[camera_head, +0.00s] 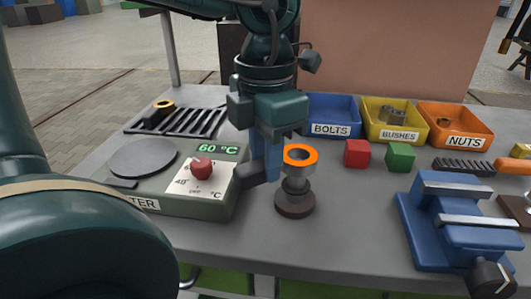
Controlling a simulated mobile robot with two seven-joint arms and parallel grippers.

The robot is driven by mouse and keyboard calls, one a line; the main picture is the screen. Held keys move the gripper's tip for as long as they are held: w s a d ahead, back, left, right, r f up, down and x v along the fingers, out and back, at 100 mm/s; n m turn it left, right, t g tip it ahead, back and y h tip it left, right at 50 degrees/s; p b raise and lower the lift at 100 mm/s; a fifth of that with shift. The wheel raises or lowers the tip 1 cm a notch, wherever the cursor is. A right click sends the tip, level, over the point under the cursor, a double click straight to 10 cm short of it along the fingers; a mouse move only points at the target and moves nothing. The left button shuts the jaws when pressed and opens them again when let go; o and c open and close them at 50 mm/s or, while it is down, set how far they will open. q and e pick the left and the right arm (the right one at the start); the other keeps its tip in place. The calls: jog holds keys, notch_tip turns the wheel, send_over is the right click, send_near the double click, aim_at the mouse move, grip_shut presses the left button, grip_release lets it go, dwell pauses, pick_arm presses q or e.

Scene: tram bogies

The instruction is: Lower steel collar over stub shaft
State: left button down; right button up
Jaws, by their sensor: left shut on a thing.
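The steel collar (305,168) is a short grey ring with a bright orange top face, just right of the middle of the head view. My left gripper (274,168) comes down from above and is shut on the collar from its left side. The stub shaft (295,187) stands upright on a round dark brown base (295,206) directly below the collar. The collar hides the shaft's top, so I cannot tell whether the two touch or how far they overlap. My right gripper is not in view.
A heater (226,188) reading 60 °C, with a red knob, stands left. Behind are the blue BOLTS bin (332,106), yellow BUSHES bin and orange NUTS bin. A red cube (357,153) and green cube (400,157) lie right of the collar. A blue vise (450,222) stands front right.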

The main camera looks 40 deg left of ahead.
pick_arm(q)
jog(key=shift+f+b, duration=0.65)
jog(key=shift+f, duration=0.05)
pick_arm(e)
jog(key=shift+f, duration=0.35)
pick_arm(q)
jog(key=shift+f+b, duration=0.35)
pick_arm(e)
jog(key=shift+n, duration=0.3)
pick_arm(q)
jog(key=shift+f, duration=0.25)
jog(key=shift+f+b, duration=0.35)
jog(key=shift+b, duration=0.25)
jog(key=shift+f, duration=0.1)
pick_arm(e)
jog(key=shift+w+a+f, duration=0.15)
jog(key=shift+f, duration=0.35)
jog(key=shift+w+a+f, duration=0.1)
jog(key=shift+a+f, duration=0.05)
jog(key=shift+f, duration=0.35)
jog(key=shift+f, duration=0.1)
